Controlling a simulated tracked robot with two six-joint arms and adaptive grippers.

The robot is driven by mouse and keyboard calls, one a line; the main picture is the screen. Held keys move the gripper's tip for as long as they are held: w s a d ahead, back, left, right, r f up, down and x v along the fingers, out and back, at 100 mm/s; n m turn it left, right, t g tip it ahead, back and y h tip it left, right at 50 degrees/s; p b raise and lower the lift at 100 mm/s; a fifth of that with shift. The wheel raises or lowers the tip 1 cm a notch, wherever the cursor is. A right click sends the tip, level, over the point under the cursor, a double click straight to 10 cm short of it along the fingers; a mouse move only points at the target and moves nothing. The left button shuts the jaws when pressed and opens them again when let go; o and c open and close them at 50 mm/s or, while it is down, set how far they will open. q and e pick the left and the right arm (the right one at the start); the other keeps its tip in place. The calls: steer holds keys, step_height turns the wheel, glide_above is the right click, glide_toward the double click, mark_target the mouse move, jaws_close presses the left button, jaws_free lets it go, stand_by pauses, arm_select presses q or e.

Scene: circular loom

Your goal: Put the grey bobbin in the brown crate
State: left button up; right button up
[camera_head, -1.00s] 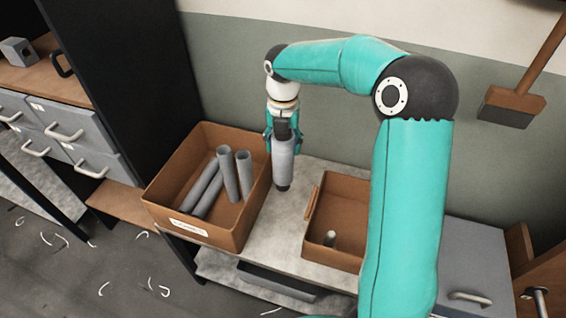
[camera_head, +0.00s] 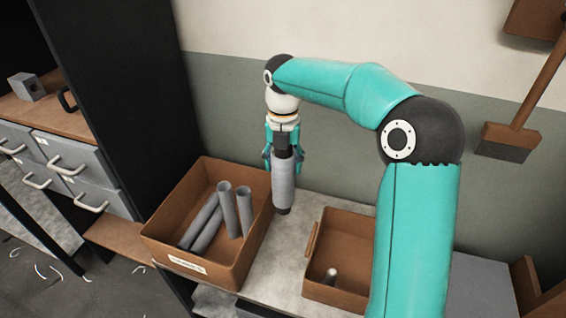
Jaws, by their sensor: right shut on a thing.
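The grey bobbin (camera_head: 284,182), a grey cylinder with dark ends, hangs upright in my right gripper (camera_head: 284,160). The gripper is shut on its upper part, pointing down. The bobbin is just right of the larger brown crate (camera_head: 255,252), in front of the strip of table between that crate and a smaller brown crate (camera_head: 345,222). The larger crate has a white label and holds several grey tubes (camera_head: 229,210), some upright and some lying. The smaller crate holds one small light-topped piece (camera_head: 331,275). My left gripper is not in view.
The pale table top (camera_head: 272,262) is bare between the crates. A dark upright panel (camera_head: 130,100) stands left of the larger crate. A grey drawer unit (camera_head: 60,165) is further left. A brush (camera_head: 508,142) hangs on the wall at right.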

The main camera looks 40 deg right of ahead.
jaws_close()
